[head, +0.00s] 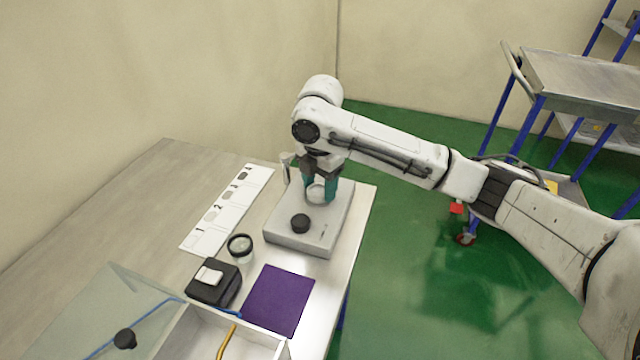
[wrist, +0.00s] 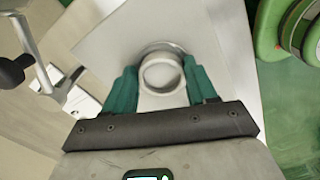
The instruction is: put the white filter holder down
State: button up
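The white filter holder (wrist: 162,73) is a round, ring-topped piece between the teal fingers of my gripper (wrist: 162,88) in the wrist view. Both fingers press against its sides. In the head view the holder (head: 316,193) shows as a small white shape between the fingertips of my gripper (head: 318,188), over the far part of a light grey device (head: 290,238). A round metallic rim (wrist: 160,47) shows just behind the holder in the wrist view. I cannot tell whether the holder rests in it or hangs just above. The holder's underside is hidden.
A black knob (head: 300,223) stands on the device's near part. A purple mat (head: 278,300), a black box (head: 213,284), a dark-rimmed jar (head: 240,247) and a numbered white strip (head: 228,208) lie nearby. A white open-topped box (head: 250,345) is in front. The table's left is bare.

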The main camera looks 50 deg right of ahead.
aim_at(320, 191)
jog(key=o, duration=0.3)
jog(key=shift+s+a+f, duration=0.1)
jog(key=shift+s+f, duration=0.1)
jog(key=shift+f, duration=0.6)
jog(key=shift+r, duration=0.1)
notch_tip(320, 191, up, 14)
jog(key=shift+w+f+p, duration=0.15)
jog(key=shift+p, duration=0.15)
